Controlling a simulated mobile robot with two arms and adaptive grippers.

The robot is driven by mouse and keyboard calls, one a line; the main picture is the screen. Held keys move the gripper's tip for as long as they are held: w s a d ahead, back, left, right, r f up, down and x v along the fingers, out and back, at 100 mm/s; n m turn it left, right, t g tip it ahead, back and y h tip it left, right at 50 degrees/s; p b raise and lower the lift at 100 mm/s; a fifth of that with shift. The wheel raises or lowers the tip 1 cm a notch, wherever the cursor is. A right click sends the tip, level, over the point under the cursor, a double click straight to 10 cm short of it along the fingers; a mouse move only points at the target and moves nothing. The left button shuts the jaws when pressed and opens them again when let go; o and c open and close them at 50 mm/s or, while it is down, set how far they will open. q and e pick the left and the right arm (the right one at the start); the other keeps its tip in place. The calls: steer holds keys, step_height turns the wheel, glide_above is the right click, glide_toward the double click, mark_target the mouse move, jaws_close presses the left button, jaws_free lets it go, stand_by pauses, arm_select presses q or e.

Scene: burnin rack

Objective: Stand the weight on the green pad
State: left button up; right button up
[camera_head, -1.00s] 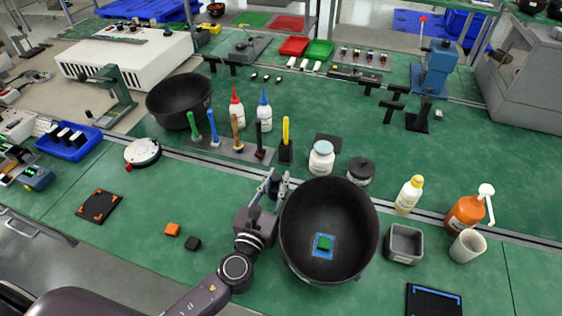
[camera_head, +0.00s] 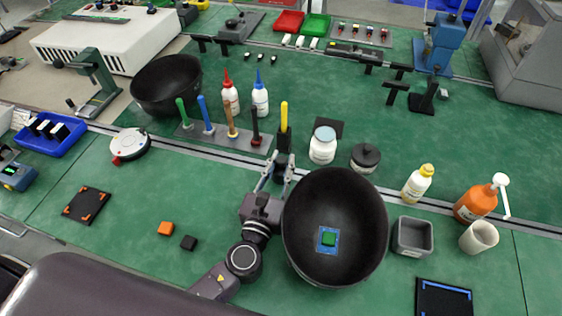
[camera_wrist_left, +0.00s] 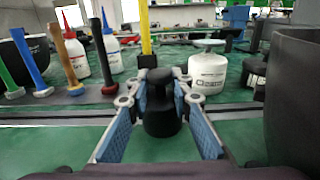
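A black knobbed cylinder (camera_wrist_left: 162,112), which looks like the weight, stands upright on the green bench. In the head view it is a dark shape (camera_head: 283,166) in front of the yellow-handled tool, partly hidden by my gripper. My left gripper (camera_head: 277,170) is open; in the left wrist view its two blue-padded fingers (camera_wrist_left: 158,105) stand on either side of the cylinder, with gaps showing. A small green square (camera_head: 328,239) with a blue border, seemingly the green pad, lies inside the large black bowl (camera_head: 300,205). My right gripper is not in view.
The bowl stands close to the right of my left gripper. Behind are a yellow-handled tool (camera_head: 284,118), a white jar (camera_head: 323,145) and a black knobbed pot (camera_head: 365,157). A grey bin (camera_head: 412,236) is right of the bowl.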

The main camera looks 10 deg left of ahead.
arm_select(q)
steer(key=shift+o, duration=1.3)
steer(key=shift+a, duration=0.1)
steer(key=shift+o, duration=0.4)
steer(key=shift+s+r, duration=0.1)
steer(key=shift+r, duration=0.05)
steer(key=s+b, duration=0.2)
steer(key=s, duration=0.8)
steer(key=shift+s+a+b, duration=0.15)
steer(key=shift+a+b, duration=0.05)
steer(key=shift+b, duration=0.1)
steer(key=shift+s, duration=0.75)
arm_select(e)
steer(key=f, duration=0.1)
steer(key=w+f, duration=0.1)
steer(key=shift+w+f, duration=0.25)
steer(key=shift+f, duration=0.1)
arm_select(q)
steer(key=shift+o, duration=0.4)
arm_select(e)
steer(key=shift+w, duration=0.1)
